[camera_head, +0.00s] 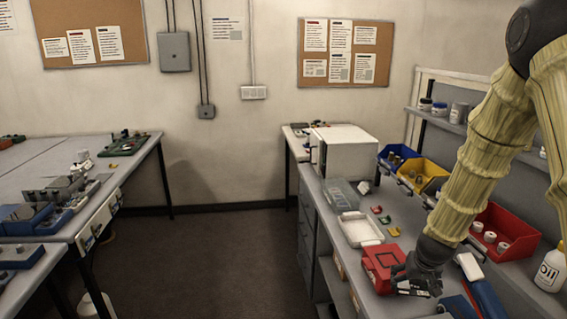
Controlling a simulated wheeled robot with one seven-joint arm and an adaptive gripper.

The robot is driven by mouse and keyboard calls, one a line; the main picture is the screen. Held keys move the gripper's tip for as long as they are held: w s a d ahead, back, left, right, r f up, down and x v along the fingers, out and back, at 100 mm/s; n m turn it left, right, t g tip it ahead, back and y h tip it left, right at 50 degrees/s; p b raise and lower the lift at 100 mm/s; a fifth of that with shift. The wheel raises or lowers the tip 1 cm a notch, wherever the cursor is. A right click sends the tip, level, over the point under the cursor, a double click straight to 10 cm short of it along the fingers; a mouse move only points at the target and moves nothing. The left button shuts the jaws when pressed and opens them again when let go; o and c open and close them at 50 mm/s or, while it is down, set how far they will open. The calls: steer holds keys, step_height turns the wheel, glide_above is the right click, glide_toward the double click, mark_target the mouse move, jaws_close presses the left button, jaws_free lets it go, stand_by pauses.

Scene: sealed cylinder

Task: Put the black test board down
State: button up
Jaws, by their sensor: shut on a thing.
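My gripper (412,278) is at the lower right, at the end of my arm in its pale yellow sleeve. It points down at the right-hand bench and is shut on the black test board (426,288), a small dark piece that is partly hidden by the fingers. The board is low over the bench, at the right front of a red case (380,264). I cannot tell whether the board touches the bench top.
A white tray (362,230), small coloured parts and a white box-shaped unit (346,152) stand farther back. Blue, yellow (424,174) and red bins (507,226) line the right side. A blue object (487,299) and an oil bottle (550,268) are close by at right.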

steer(key=s+a+f+n+p, duration=0.1)
steer(key=s+a+f, duration=0.2)
steer(key=a, duration=0.5)
steer(key=s+a+f+n+y+p, duration=0.1)
steer(key=s+a+f, duration=0.15)
steer(key=a, duration=0.45)
steer(key=s+a+f+n+p, duration=0.15)
steer(key=s+a, duration=0.25)
steer(key=a, duration=0.4)
steer(key=f+b, duration=0.1)
steer(key=f, duration=0.1)
steer(key=f+b, duration=0.3)
steer(key=b, duration=0.1)
steer(key=shift+a+f, duration=0.25)
steer(key=shift+f, duration=0.15)
